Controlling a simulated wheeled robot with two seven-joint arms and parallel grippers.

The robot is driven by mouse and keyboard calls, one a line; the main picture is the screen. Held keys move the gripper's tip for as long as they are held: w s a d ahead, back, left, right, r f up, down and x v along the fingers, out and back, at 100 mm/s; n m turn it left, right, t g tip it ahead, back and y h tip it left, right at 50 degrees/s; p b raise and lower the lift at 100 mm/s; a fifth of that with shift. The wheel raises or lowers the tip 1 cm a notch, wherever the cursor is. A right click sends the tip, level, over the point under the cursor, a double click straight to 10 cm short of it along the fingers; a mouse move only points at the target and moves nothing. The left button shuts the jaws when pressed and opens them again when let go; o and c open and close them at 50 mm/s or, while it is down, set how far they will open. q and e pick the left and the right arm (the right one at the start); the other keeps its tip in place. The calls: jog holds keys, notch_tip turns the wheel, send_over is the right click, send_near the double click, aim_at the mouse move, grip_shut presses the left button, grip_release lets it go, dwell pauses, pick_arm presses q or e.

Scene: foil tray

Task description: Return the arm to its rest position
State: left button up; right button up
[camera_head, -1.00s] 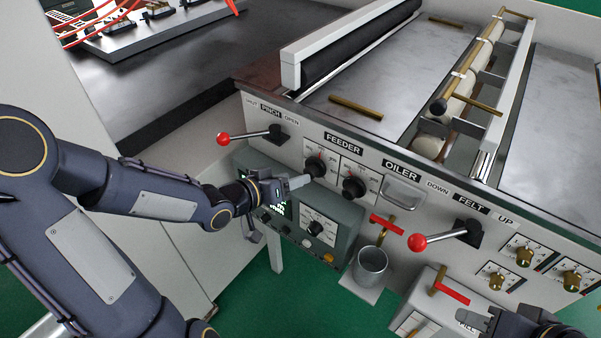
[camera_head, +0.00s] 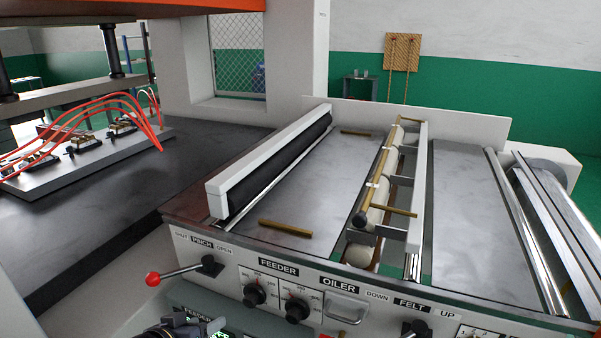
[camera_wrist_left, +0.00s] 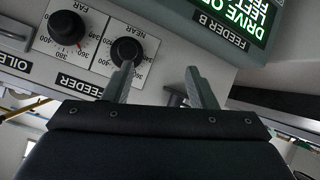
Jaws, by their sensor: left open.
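My left gripper (camera_head: 208,326) shows at the bottom edge of the head view, partly cut off, just below the front panel's feeder knobs. In the left wrist view its two grey fingers (camera_wrist_left: 162,86) are apart with nothing between them. Beyond them are the black NEAR knob (camera_wrist_left: 126,51) and the FAR knob (camera_wrist_left: 67,27) on white dial plates. The NEAR knob lies beyond one fingertip; I cannot tell whether they touch. My right gripper is out of view.
The red-balled pinch lever (camera_head: 153,279) sticks out left of the gripper. The oiler handle (camera_head: 345,308) is to the right. A lit green display (camera_wrist_left: 238,18) is close by in the wrist view. The machine's metal bed (camera_head: 310,190) lies behind the panel.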

pick_arm(q)
jog(key=s+a+r+n+g+y, duration=0.1)
jog(key=s+a+r+g+y, duration=0.1)
jog(key=s, duration=0.3)
jog(key=s+a+r+n+g+y, duration=0.1)
jog(key=s+r, duration=0.1)
jog(key=s, duration=0.4)
jog(key=s+d+g+h, duration=0.1)
jog(key=s+d, duration=0.1)
jog(key=s, duration=0.2)
jog(key=s+d+r+g+h, duration=0.1)
jog(key=s+d+h, duration=0.1)
jog(key=s, duration=0.3)
jog(key=shift+d+m, duration=0.25)
jog(key=shift+m, duration=0.15)
